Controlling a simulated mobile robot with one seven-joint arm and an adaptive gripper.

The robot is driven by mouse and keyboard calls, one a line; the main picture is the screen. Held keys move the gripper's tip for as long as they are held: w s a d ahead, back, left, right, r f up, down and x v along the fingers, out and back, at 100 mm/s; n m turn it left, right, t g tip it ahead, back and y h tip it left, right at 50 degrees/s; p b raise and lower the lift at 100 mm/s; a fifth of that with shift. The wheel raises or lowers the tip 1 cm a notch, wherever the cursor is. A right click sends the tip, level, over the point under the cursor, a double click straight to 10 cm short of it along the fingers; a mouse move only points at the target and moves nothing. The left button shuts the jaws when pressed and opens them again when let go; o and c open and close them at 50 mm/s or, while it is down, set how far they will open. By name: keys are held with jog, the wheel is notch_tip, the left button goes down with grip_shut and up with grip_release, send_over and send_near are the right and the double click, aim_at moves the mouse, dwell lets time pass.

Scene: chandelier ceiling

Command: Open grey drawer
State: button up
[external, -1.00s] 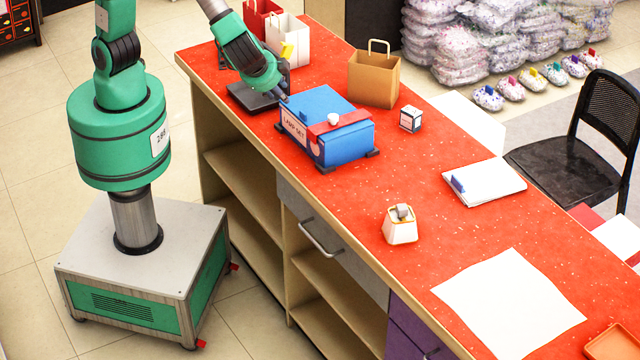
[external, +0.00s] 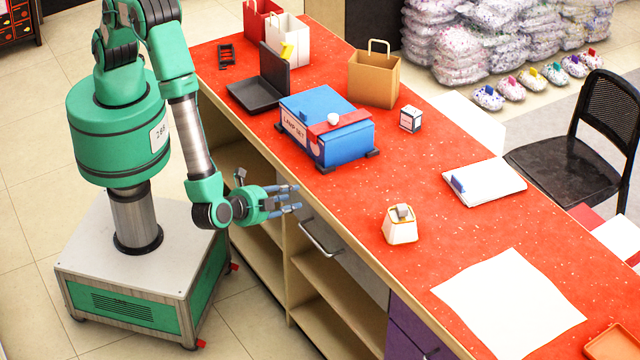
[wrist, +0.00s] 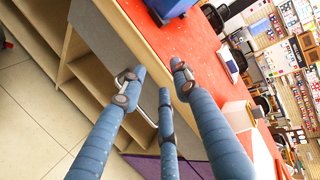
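The grey drawer (external: 352,268) is in the counter front, under the red top, and looks shut. Its metal bar handle (external: 321,239) stands out from the front. My gripper (external: 294,198) is in front of the counter, above and left of the handle, and apart from it. Its blue fingers are spread and empty, and cover part of the drawer. In the wrist view the fingers (wrist: 154,86) reach toward the grey drawer front (wrist: 148,94). The handle (wrist: 151,122) shows partly behind them.
Open shelves (external: 330,305) lie below the drawer, and a purple drawer (external: 410,330) is to the right. A blue box (external: 345,143), a black laptop-like item (external: 262,92) and a small white lamp-like object (external: 400,226) stand on the counter. The floor before the counter is clear.

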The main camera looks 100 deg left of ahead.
aim_at(315, 241)
jog(key=s+d+f+m+t, duration=0.1)
jog(key=d+f+t, duration=0.1)
jog(key=d+f, duration=0.2)
jog(key=s+d+f+m+t, duration=0.1)
jog(key=d+f, duration=0.3)
jog(key=f, duration=0.5)
jog(key=shift+s+d+f+m+t+h+p, duration=0.15)
jog(key=shift+s+m+t+h+p, duration=0.2)
jog(key=shift+t, duration=0.25)
jog(key=shift+w, duration=0.15)
jog(key=b+x, duration=0.1)
jog(key=x, duration=1.2)
jog(key=shift+w+a+b, duration=0.15)
jog(key=shift+a+b, duration=0.15)
jog(key=shift+a, duration=0.05)
grip_shut()
